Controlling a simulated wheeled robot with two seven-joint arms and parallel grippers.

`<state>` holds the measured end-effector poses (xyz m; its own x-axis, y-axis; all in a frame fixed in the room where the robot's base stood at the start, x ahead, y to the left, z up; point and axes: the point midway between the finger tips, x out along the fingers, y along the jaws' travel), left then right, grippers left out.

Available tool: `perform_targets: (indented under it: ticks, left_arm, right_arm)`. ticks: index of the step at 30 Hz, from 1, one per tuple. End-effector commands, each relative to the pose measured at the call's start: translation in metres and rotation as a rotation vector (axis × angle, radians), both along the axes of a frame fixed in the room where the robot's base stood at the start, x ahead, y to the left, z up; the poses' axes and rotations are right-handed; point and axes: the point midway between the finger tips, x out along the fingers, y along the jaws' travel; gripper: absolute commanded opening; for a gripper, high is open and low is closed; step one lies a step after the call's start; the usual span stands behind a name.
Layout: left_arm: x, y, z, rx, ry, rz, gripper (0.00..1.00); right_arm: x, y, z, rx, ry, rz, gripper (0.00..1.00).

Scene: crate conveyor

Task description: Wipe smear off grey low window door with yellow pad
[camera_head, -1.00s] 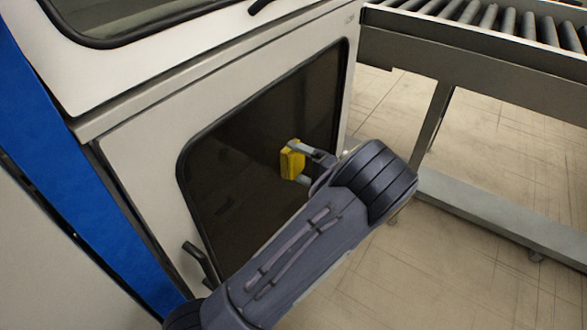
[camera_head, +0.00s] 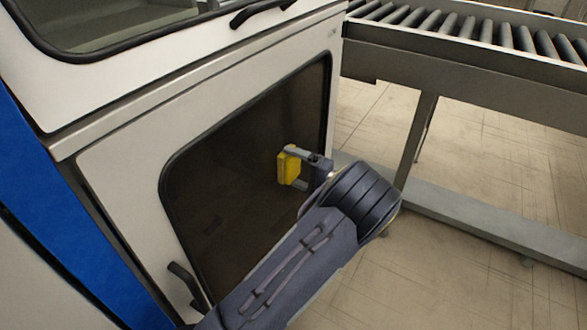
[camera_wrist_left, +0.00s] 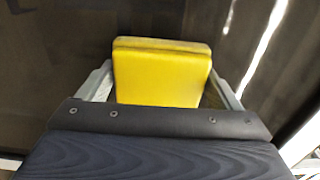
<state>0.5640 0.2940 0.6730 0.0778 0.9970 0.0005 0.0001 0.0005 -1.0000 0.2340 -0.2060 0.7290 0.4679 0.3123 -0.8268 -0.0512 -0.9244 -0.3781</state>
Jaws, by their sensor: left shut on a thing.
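The grey low door (camera_head: 118,191) has a dark window (camera_head: 222,184) with a black rim. The yellow pad (camera_head: 288,168) is held in front of the right part of the window; it fills the middle of the left wrist view (camera_wrist_left: 162,75). My left gripper (camera_head: 297,168) is shut on the pad, one finger on each side. Whether the pad touches the glass, I cannot tell. Pale whitish streaks (camera_wrist_left: 262,47) show on the dark surface right of the pad in the wrist view; whether they are smear or reflection is unclear. My right gripper is not in view.
A black door handle (camera_head: 187,284) sticks out at the door's lower left. Another dark handle (camera_head: 262,13) is on the upper panel. A roller conveyor (camera_head: 470,35) with grey legs stands at the right. The tiled floor (camera_head: 470,275) there is bare.

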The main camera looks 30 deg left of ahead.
Motion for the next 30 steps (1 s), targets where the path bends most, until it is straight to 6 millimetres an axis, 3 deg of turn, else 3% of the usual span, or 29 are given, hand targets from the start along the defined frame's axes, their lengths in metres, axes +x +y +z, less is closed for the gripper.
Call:
perform_targets:
  ticks: [9,17,30]
  left_arm:
    - [-0.028,0.001,0.001,-0.002,0.001,-0.001,0.67]
    - [-0.037,0.002,0.000,-0.002,0.000,0.000,0.67]
    - [-0.069,0.007,0.001,-0.002,-0.001,0.000,0.67]
  right_arm:
    - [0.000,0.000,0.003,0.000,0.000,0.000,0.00]
    - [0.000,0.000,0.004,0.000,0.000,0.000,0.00]
    - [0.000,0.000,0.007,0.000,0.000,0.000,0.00]
